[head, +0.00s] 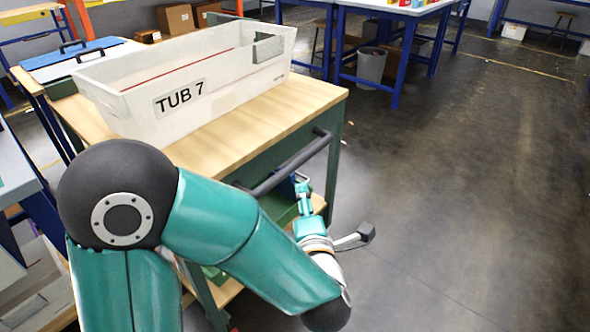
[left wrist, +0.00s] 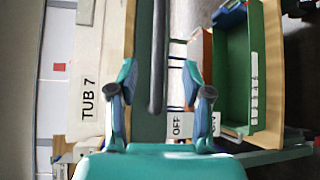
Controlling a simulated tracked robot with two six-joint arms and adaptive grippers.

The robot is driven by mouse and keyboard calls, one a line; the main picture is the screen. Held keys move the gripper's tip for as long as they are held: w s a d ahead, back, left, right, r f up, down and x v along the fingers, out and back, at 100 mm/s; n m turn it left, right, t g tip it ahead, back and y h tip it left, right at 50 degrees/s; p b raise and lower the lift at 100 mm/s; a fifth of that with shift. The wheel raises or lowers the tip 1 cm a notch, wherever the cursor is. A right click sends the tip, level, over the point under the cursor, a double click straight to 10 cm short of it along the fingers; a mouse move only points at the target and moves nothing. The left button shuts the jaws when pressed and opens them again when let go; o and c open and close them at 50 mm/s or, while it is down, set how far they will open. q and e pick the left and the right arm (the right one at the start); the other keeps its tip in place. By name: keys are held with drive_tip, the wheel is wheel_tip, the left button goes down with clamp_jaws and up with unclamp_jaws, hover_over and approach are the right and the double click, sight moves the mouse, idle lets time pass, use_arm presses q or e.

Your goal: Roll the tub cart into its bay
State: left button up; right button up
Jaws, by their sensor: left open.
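The tub cart (head: 305,98) has a wooden top, a green frame and a dark handle bar (head: 290,163) along its near side. A white tub (head: 207,104) marked "TUB 7" stands on top. My left gripper (head: 302,184) is beside the right part of the handle, partly hidden by the bar. In the left wrist view the gripper (left wrist: 158,76) is open, with one finger on each side of the handle (left wrist: 157,50). I cannot tell how deep the bar is between them. My right gripper is out of view. I cannot make out the bay.
A green bin (left wrist: 240,75) sits on the cart's lower shelf. Blue-legged benches (head: 393,12) and a grey waste bin (head: 371,66) stand behind. Open dark floor (head: 460,190) lies to the right, with worn yellow lines (head: 515,67) farther back.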

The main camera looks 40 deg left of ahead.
sight(297, 168)
use_arm(q)
drive_tip(key=b+x, duration=0.1)
drive_tip(key=x, duration=1.5)
drive_tip(key=shift+f, duration=0.1)
drive_tip(key=shift+s, duration=0.1)
drive_tip(key=shift+c, duration=0.3)
drive_tip(key=shift+d, duration=0.1)
clamp_jaws()
